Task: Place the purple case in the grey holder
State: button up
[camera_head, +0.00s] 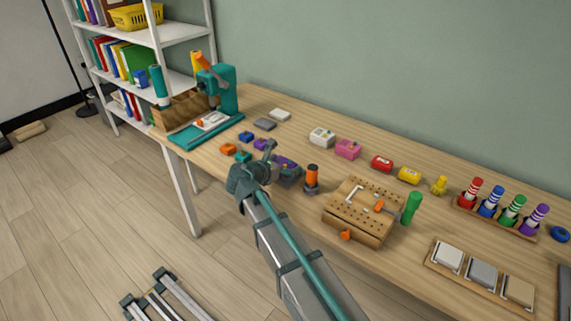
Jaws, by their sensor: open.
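A dark case with a purple top (287,164) sits on the wooden table just right of my gripper and is partly hidden by it. A smaller purple block (259,143) lies just behind the gripper. My gripper (270,159) is open, low over the table beside the purple-topped case; I cannot tell whether it touches it. A board near the front right carries a white, a grey and a tan square piece; the grey one (482,271) is in the middle and looks like the grey holder, with nothing visible on it.
A pegboard box (345,228) and an orange-and-dark cylinder (312,178) stand right of my gripper. Pink (347,149), red (381,163) and yellow (409,175) items line the back. A teal machine (222,88) stands at the left end. Striped pegs (490,201) stand at right.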

jog(key=shift+s+a+f, duration=0.15)
jog(key=shift+a+f, duration=0.15)
jog(key=shift+f, duration=0.15)
jog(key=shift+r, duration=0.25)
jog(key=v, duration=0.8)
jog(key=r+v, duration=0.1)
jog(key=v, duration=0.3)
jog(key=shift+r, duration=0.1)
